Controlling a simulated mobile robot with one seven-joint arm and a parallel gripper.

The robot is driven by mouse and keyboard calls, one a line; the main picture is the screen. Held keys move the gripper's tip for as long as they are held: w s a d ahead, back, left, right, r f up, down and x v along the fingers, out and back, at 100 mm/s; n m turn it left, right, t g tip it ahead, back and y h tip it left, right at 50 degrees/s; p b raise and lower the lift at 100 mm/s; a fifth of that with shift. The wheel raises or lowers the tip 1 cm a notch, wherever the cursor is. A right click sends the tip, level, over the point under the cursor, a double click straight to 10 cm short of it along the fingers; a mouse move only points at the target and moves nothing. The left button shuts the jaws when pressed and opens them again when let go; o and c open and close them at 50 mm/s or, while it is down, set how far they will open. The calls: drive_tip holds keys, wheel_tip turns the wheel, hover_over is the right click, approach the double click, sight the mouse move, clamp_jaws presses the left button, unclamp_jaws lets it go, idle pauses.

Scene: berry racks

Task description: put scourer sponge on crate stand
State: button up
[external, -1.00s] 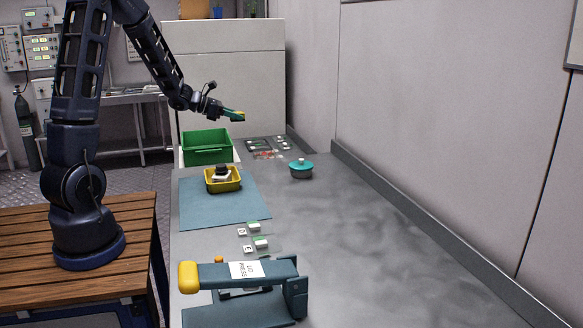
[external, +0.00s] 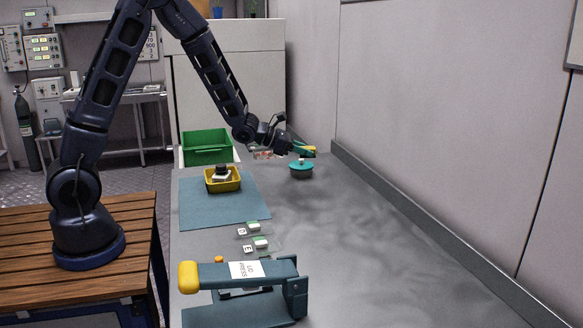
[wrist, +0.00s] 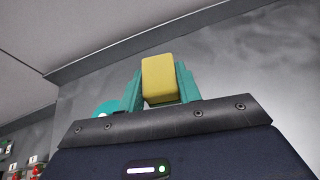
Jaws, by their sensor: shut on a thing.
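The scourer sponge (wrist: 158,80) is a yellow block, held between the two teal fingers of my gripper (external: 306,150) in the wrist view. My gripper is shut on it, above and close to the teal-lidded pot (external: 301,171) in the external view. Whether the sponge or fingers touch the lid I cannot tell. A green open crate (external: 208,149) stands at the far left of the counter, left of my gripper. A pale edge shows beside its base; I cannot tell for certain which thing is the crate stand.
A yellow tray (external: 222,186) holding a dark-topped item sits on a blue mat (external: 205,211). A lid press (external: 245,272) and several small labelled pieces are nearer. The grey counter (external: 360,245) is clear at right, bounded by a wall ledge (external: 420,214).

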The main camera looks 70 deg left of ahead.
drive_tip(key=w+d+f, duration=0.1)
drive_tip(key=d+f, duration=0.1)
drive_tip(key=d, duration=0.4)
drive_tip(key=w+d+f+h, duration=0.1)
drive_tip(key=w+d+f, duration=0.1)
drive_tip(key=d, duration=0.5)
drive_tip(key=shift+w+d+m, duration=0.15)
drive_tip(key=shift+d+m, duration=0.05)
drive_tip(key=shift+m, duration=0.2)
wheel_tip(320, 180, up, 12)
drive_tip(key=m+g+h, duration=0.9)
drive_tip(key=m+g, duration=0.4)
drive_tip(key=m, duration=0.2)
hover_over(338, 303)
wheel_tip(338, 303, down, 20)
drive_tip(key=shift+r, duration=0.1)
drive_tip(key=o, duration=1)
drive_tip(key=shift+f, duration=0.2)
drive_tip(key=shift+c, duration=0.2)
